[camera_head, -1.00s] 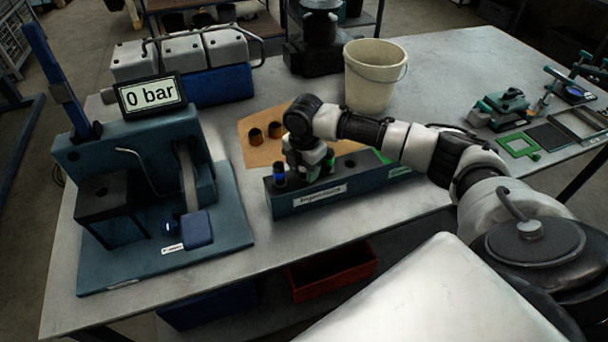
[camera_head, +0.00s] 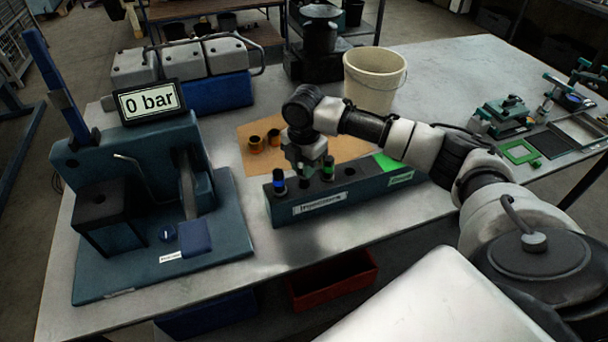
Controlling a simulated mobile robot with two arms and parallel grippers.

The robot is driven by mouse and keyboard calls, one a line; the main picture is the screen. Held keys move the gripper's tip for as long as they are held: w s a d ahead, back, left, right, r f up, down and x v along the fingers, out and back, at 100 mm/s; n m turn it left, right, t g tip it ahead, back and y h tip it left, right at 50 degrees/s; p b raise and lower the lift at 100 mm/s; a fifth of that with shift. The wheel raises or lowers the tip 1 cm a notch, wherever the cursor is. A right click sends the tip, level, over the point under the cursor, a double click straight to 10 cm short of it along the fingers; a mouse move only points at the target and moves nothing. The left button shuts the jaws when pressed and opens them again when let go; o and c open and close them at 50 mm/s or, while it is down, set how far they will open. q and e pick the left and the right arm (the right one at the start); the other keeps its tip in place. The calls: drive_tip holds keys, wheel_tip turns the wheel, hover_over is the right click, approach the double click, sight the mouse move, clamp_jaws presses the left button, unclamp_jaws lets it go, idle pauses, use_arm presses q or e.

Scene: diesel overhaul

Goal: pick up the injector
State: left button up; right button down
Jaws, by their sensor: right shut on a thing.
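The injector rack (camera_head: 340,200) is a long dark teal block labelled "Injectors" in the middle of the table. A dark injector with a blue band (camera_head: 278,184) stands upright at its left end, and one with a green band (camera_head: 328,170) stands farther right. My right gripper (camera_head: 305,170) points down over the rack between these two. It is shut on an injector, mostly hidden by the fingers; a dark lower part (camera_head: 306,183) shows beneath them. I cannot tell whether its lower end is still inside the rack. My left gripper is not in view.
A teal test stand (camera_head: 150,210) with a "0 bar" display (camera_head: 148,100) stands at the left. A tan mat (camera_head: 255,170) with brown cylinders lies behind the rack, and a cream bucket (camera_head: 372,75) stands behind it. The table front is clear.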

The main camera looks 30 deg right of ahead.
wheel_tip(320, 180, up, 14)
drive_tip(key=b, duration=0.2)
drive_tip(key=shift+r, duration=0.25)
drive_tip(key=c, duration=1.5)
unclamp_jaws()
clamp_jaws()
drive_tip(key=shift+p, duration=0.55)
